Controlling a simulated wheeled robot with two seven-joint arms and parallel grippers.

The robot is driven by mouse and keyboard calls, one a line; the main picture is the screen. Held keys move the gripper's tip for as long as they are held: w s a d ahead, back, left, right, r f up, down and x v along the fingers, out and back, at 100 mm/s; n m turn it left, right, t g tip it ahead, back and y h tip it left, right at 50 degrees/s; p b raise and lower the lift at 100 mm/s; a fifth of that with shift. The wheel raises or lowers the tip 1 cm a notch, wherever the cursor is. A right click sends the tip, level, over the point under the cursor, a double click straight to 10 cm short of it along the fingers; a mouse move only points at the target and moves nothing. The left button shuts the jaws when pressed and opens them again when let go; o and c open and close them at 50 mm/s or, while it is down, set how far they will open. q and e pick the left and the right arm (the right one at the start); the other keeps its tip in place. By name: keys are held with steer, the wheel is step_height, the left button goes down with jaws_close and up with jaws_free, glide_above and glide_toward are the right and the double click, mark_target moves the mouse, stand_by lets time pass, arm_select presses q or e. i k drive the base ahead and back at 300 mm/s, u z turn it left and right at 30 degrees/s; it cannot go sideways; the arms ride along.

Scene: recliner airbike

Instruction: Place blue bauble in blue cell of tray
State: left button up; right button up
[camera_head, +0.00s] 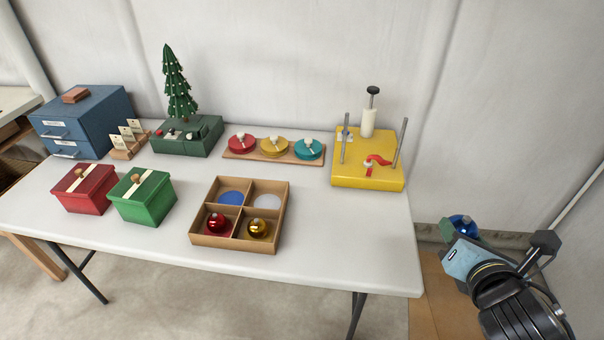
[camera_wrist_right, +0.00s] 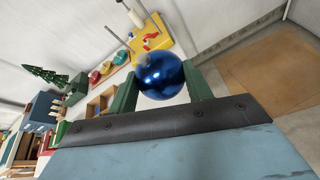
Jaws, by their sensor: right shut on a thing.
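The shiny blue bauble (camera_wrist_right: 161,76) is between the green fingers of my right gripper (camera_wrist_right: 160,85), which is shut on it. In the head view the bauble (camera_head: 462,226) and the right gripper (camera_head: 456,228) are off the table's right edge, at the lower right. The brown tray (camera_head: 239,210) with compartments lies on the white table. Its back-left cell has a blue floor (camera_head: 231,197) and is empty. Its back-right cell is pale and empty. A red bauble (camera_head: 216,222) sits in the front-left cell and a gold bauble (camera_head: 258,228) in the front-right cell. My left gripper is not in view.
Red (camera_head: 85,190) and green (camera_head: 143,198) lidded boxes stand left of the tray. A yellow block with upright rods (camera_head: 367,173) stands at the back right. Coloured discs on a wooden board (camera_head: 272,153) lie behind the tray. The table between tray and right edge (camera_head: 350,235) is clear.

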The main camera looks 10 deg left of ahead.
mark_target(232, 200)
steer(key=u, duration=0.35)
steer(key=i, duration=0.75)
steer(key=u, duration=1)
steer(key=i, duration=0.75)
steer(key=u, duration=0.45)
